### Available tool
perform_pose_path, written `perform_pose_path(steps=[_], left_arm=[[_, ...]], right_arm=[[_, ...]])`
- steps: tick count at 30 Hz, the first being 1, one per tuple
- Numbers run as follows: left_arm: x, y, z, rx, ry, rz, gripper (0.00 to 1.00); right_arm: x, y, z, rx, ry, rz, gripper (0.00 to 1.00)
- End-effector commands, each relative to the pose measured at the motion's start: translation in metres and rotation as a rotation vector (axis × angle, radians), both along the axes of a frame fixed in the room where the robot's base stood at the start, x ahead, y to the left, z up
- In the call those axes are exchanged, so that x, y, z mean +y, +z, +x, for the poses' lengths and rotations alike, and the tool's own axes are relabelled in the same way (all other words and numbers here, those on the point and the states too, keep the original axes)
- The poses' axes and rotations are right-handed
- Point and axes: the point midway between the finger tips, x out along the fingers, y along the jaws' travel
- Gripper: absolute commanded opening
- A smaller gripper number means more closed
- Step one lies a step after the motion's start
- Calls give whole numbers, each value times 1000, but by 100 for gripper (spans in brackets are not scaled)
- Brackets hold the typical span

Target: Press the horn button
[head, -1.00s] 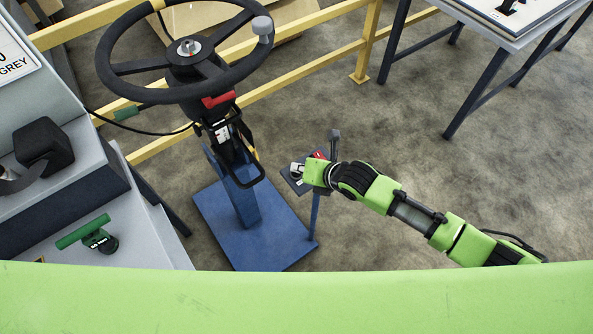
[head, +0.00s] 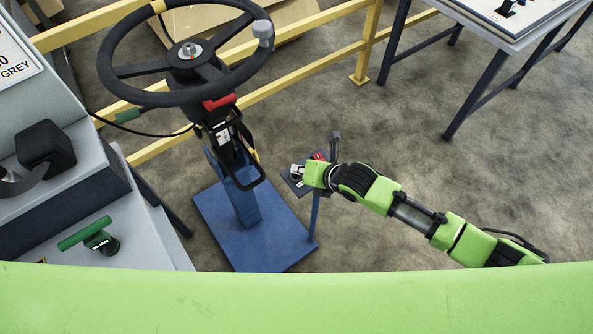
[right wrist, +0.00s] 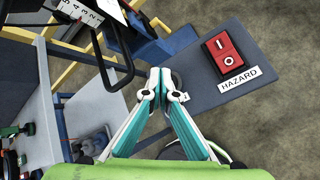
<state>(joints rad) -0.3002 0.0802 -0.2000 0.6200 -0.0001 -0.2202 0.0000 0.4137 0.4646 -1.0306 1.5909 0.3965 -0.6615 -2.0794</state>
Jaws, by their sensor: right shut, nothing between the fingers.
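My right gripper (head: 298,171) is at the small grey switch panel (head: 290,185) beside the steering column. In the right wrist view the gripper's fingers (right wrist: 161,76) are shut with nothing between them, their tips over the left part of the panel (right wrist: 200,92). A dark rounded part shows just behind the fingertips; I cannot tell whether it is the horn button or whether the tips touch it. No horn label is readable. A red rocker switch (right wrist: 223,53) labelled HAZARD sits to the right of the fingers. My left gripper is out of view.
The black steering wheel (head: 132,98) with a grey knob (head: 263,30) stands on a blue pedestal (head: 270,250) left of the panel. A black lever (head: 335,140) rises beside my gripper. Yellow rails (head: 300,75) run behind. A grey console (head: 150,235) is at left.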

Motion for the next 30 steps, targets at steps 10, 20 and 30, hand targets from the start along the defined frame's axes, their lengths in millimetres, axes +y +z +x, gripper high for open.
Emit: perform_pose_path(steps=[10,20,30], left_arm=[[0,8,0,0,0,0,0],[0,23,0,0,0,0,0],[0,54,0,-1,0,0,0]], right_arm=[[0,9,0,-1,-1,2,0],[0,25,1,-3,0,1,0],[0,59,1,-3,0,1,0]])
